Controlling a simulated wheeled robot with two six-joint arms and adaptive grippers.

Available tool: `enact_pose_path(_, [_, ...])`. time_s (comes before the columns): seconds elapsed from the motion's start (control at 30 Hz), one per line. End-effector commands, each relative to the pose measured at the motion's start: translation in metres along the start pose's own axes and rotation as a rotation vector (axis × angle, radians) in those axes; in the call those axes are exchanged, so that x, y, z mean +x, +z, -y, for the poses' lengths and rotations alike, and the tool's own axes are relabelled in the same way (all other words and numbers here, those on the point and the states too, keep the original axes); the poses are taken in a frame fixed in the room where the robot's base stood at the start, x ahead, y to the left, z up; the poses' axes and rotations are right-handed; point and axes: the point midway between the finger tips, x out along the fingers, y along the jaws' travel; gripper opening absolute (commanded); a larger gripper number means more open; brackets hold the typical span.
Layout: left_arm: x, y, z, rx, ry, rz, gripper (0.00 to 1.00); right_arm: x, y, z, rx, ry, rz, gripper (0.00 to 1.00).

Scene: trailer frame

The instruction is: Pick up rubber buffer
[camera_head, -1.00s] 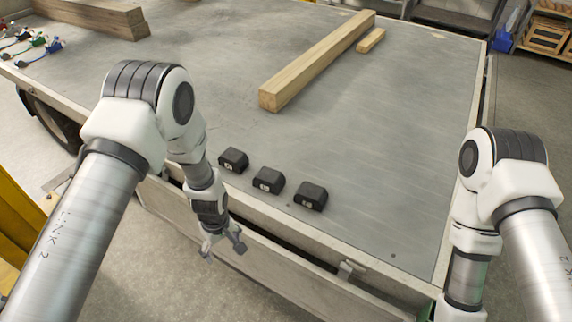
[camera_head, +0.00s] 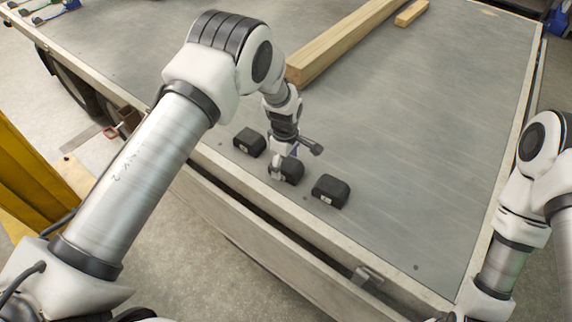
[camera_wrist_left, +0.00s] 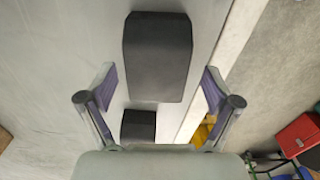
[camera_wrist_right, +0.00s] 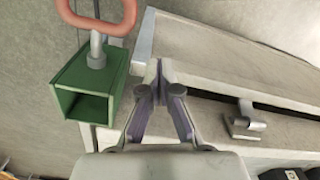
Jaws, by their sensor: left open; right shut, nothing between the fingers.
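Three black rubber buffers stand in a row near the trailer bed's front edge: a left one (camera_head: 250,142), a middle one (camera_head: 291,171) and a right one (camera_head: 330,191). My left gripper (camera_head: 296,160) is open over the middle buffer and partly hides it. In the left wrist view, one buffer (camera_wrist_left: 157,55) lies ahead, between the lines of the open fingers (camera_wrist_left: 160,84); a second buffer (camera_wrist_left: 138,125) shows nearer the gripper base. I cannot tell whether the fingers touch the buffer. My right gripper (camera_wrist_right: 162,85) is shut and empty by the trailer edge.
The grey trailer bed (camera_head: 420,130) is clear right of the buffers. A long wooden beam (camera_head: 345,45) and a short block (camera_head: 411,13) lie behind. In the right wrist view, a green box-shaped part (camera_wrist_right: 88,88) and a metal latch (camera_wrist_right: 243,122) sit by the trailer edge.

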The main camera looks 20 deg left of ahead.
Motion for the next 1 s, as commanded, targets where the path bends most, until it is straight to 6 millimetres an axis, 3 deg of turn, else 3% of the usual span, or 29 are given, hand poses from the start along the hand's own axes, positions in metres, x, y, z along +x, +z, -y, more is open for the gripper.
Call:
enact_pose_path(0.1, [0.013,0.000,0.000,-0.001,0.001,0.000,0.90,-0.002,0.000,0.000,0.001,0.000,-0.001,0.00])
enact_pose_path(0.3, [0.015,0.000,0.000,-0.001,0.002,0.000,0.90,-0.002,0.000,0.000,0.001,0.000,0.000,0.00])
enact_pose_path(0.5, [0.015,0.000,0.000,0.000,0.001,0.000,0.19,-0.001,0.000,0.000,0.001,0.000,0.000,0.00])
enact_pose_path(0.53, [0.015,0.000,0.000,0.000,0.001,0.000,0.13,-0.001,0.000,0.000,0.001,0.000,0.000,0.00])
enact_pose_path(0.83, [0.015,0.000,0.000,0.000,0.000,0.000,0.13,-0.002,0.000,0.000,0.001,0.000,0.000,0.00])
enact_pose_path(1.0, [0.004,0.000,0.000,0.000,0.001,0.000,0.13,-0.008,0.000,0.000,0.001,0.000,0.000,0.00])
